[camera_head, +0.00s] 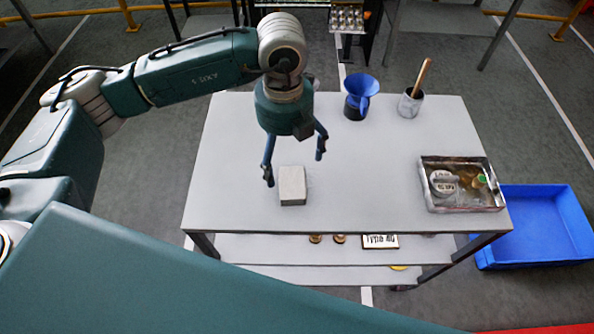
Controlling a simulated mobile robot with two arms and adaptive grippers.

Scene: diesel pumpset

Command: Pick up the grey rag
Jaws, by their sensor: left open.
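The grey rag (292,188) appears as a small, light grey, block-shaped bundle. It lies on the top of the grey table (375,170), left of the middle and toward the near edge. My left gripper (294,169) points down over the table, open and empty. Its two fingers are spread, one at the rag's upper left and one beyond its upper right. The fingertips look close to the rag, but I cannot tell their exact height or whether they touch it. My right gripper is not in view.
A blue funnel (361,90) and a grey cup with a wooden handle (410,104) stand at the back. A metal tray (462,208) with parts sits at the right edge. A blue bin (545,232) is on the floor. The table's middle is clear.

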